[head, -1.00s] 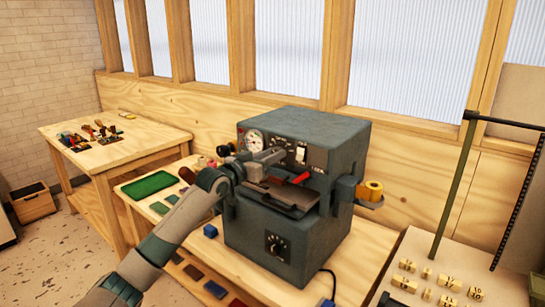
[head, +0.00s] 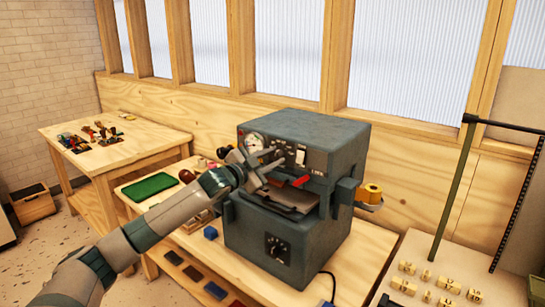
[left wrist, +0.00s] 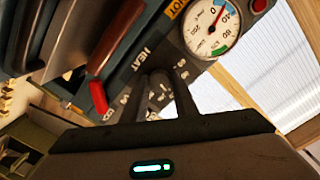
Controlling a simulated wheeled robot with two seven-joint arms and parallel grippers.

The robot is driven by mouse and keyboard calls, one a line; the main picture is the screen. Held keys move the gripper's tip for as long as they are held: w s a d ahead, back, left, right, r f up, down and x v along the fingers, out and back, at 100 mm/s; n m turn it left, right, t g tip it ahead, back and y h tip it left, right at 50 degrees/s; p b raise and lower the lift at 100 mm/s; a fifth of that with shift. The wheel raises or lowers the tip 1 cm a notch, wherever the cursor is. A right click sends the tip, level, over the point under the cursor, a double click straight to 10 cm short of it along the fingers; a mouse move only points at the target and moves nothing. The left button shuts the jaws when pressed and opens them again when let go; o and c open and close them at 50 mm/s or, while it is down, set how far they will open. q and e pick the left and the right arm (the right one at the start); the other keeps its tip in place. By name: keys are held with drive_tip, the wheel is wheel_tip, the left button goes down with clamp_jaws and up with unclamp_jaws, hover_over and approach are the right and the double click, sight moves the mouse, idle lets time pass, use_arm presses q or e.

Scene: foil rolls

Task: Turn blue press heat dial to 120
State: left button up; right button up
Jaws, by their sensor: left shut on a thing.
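The press (head: 345,150) is a dark blue-grey block on the wooden bench. A control panel is on its upper front, with a round white gauge (head: 254,141). My left gripper (head: 272,161) is at this panel, to the right of and below the gauge. In the left wrist view my left gripper (left wrist: 165,92) is shut on the heat dial (left wrist: 158,93), beside the HEAT lettering. The fingers cover most of the dial, so its pointer and setting cannot be read. The gauge (left wrist: 214,28) shows close by.
A red-handled lever (left wrist: 115,40) is close to my left fingers. A lower dial (head: 277,248) is on the press base. A gold foil roll (head: 372,194) sits on the press's right side. A green pad (head: 150,187) and colored blocks lie left on the bench.

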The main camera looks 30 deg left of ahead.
use_arm(q)
drive_tip(key=shift+r+m, duration=0.1)
drive_tip(key=shift+m, duration=0.3)
use_arm(e)
drive_tip(key=shift+r, duration=0.15)
use_arm(q)
drive_tip(key=o, duration=1.1)
drive_tip(key=shift+c, duration=0.2)
drive_tip(key=shift+s, duration=0.15)
drive_tip(key=shift+s+f+b, duration=0.2)
drive_tip(key=shift+s+b, duration=0.15)
drive_tip(key=shift+s, duration=0.25)
drive_tip(key=s+a+b, duration=0.1)
drive_tip(key=s+b, duration=0.5)
drive_tip(key=s, duration=0.9)
drive_tip(key=shift+s+a+r+b, duration=0.25)
drive_tip(key=shift+s+r+b, duration=0.1)
use_arm(e)
drive_tip(key=w+a+f+t, duration=0.2)
drive_tip(key=w+a+f, duration=0.2)
drive_tip(key=w, duration=0.6)
drive_tip(key=shift+t+y, duration=0.4)
drive_tip(key=shift+w+a, duration=0.15)
drive_tip(key=shift+w, duration=0.25)
